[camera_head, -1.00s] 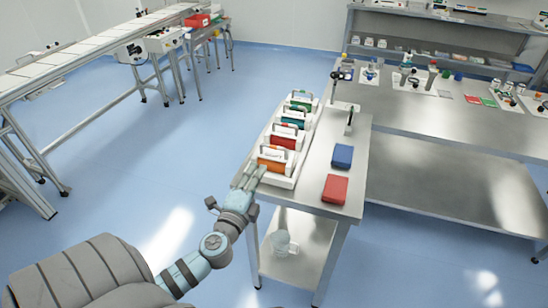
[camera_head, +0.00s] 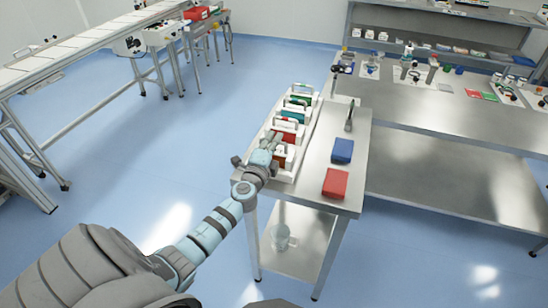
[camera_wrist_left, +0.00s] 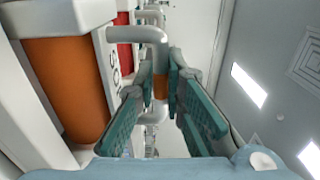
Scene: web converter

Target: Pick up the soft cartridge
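A white rack (camera_head: 285,177) on the steel table holds a row of cartridges with pale handles. An orange cartridge (camera_wrist_left: 68,85) with a white label is large at the left of the left wrist view; the label shows only part of a word. My left gripper, also in the left wrist view (camera_wrist_left: 162,78), looks open. A grey handle (camera_wrist_left: 148,35) lies at its fingertips, seemingly between them; contact is unclear. My right gripper is out of view.
A blue box (camera_head: 342,151) and a red box (camera_head: 335,183) lie on the table right of the rack. A dark upright tool (camera_head: 349,118) stands near the far end. A long steel bench (camera_head: 440,110) is behind at right. Blue floor lies open at left.

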